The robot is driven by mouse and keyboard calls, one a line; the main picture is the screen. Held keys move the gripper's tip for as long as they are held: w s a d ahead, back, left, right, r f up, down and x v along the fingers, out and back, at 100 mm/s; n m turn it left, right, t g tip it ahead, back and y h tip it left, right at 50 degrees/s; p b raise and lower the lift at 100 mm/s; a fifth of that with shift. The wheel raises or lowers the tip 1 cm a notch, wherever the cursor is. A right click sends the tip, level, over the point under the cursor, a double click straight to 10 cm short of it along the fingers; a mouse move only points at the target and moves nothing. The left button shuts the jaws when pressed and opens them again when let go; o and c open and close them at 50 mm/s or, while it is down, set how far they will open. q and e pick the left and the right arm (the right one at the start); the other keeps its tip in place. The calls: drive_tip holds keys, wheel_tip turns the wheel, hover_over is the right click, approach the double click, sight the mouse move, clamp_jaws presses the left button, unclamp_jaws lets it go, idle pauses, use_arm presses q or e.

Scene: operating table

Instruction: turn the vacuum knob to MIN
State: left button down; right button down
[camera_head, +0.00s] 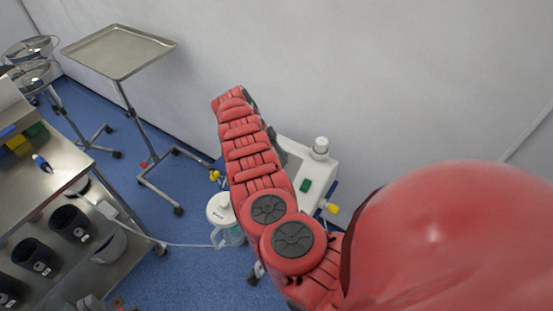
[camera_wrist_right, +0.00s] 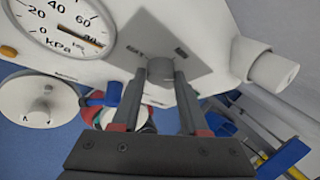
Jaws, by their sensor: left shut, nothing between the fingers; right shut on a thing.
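The vacuum knob (camera_wrist_right: 160,71) is a small grey cylinder on a grey plate (camera_wrist_right: 195,62) on the white suction unit. Small labels sit on the plate to either side of it, too blurred to read surely. My right gripper (camera_wrist_right: 159,85) is shut on the knob, one finger on each side. In the head view the suction unit (camera_head: 318,168) stands by the wall, partly covered by my red right arm, which also hides the knob. A bit of my left gripper (camera_head: 105,303) shows at the bottom edge, shut and empty, away from the unit.
A kPa gauge (camera_wrist_right: 62,28) is beside the knob, its needle near the 80 end. A white-lidded canister (camera_head: 221,208) stands beside the unit. A steel cart (camera_head: 65,185) and a tray stand (camera_head: 118,52) are at left. Blue floor lies between.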

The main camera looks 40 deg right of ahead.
drive_tip(key=shift+s+f+n+b, duration=0.1)
drive_tip(key=shift+n+b, duration=0.2)
drive_tip(key=shift+n+h+b, duration=0.4)
drive_tip(key=shift+n+b, duration=0.2)
drive_tip(key=shift+b, duration=0.15)
drive_tip(key=n+b, duration=0.1)
drive_tip(key=n+h+b, duration=0.1)
drive_tip(key=b, duration=0.1)
drive_tip(key=shift+w+a+f+g, duration=0.1)
drive_tip(key=shift+w+f+g, duration=0.1)
drive_tip(key=shift+f+g, duration=0.1)
drive_tip(key=shift+s+a+r+n+h+b, duration=0.1)
drive_tip(key=shift+a+r+n+h+b, duration=0.05)
drive_tip(key=shift+n+h+b, duration=1.05)
drive_tip(key=shift+n, duration=0.5)
drive_tip(key=shift+c, duration=2.2)
unclamp_jaws()
